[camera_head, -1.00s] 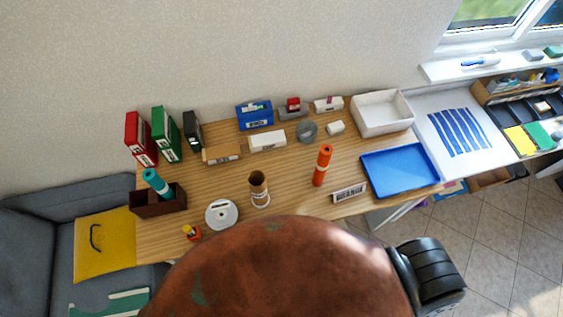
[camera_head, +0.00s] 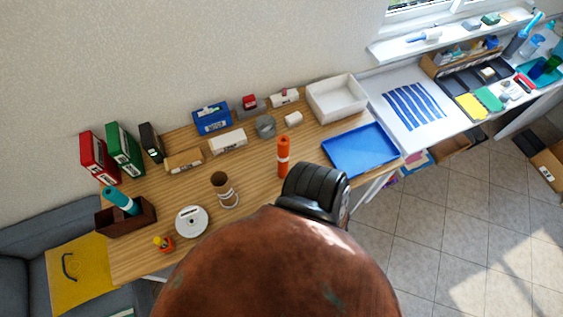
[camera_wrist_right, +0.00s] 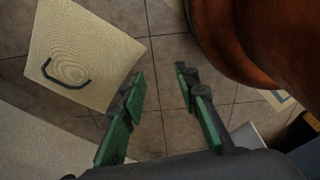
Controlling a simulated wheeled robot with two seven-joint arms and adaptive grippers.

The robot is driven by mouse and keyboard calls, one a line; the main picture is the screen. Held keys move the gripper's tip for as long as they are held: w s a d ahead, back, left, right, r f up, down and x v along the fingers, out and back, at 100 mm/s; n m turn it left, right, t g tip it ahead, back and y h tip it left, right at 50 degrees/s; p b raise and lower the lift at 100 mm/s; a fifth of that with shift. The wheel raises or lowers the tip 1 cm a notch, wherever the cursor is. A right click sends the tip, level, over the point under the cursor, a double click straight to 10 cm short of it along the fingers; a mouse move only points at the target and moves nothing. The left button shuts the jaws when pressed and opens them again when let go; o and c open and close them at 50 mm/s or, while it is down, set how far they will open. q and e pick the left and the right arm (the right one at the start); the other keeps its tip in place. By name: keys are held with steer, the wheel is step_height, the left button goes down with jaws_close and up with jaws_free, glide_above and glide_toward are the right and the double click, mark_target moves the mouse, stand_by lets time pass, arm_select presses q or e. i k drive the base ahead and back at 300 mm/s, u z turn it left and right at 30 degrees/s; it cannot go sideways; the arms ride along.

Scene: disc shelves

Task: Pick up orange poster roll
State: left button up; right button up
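The orange poster roll (camera_head: 283,157) stands upright on the wooden desk (camera_head: 255,182), left of the blue tray, with a pale band around it. A black part of my arm shows just in front of it and to the right, overlapping the desk in the picture. My right gripper (camera_wrist_right: 159,78) shows in the right wrist view with its green-padded fingers spread apart and nothing between them. It is over the tiled floor, and the roll does not show in that view. My left gripper is not in view.
A brown cup-like tube (camera_head: 222,184) and a white disc (camera_head: 191,221) stand left of the roll. A blue tray (camera_head: 360,150) lies to its right. A grey ring (camera_head: 265,126) and white box (camera_head: 227,141) are behind. A handled panel (camera_wrist_right: 80,50) shows in the wrist view.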

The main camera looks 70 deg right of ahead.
mark_target(283, 141)
steer(key=k, duration=0.5)
steer(key=z, duration=0.75)
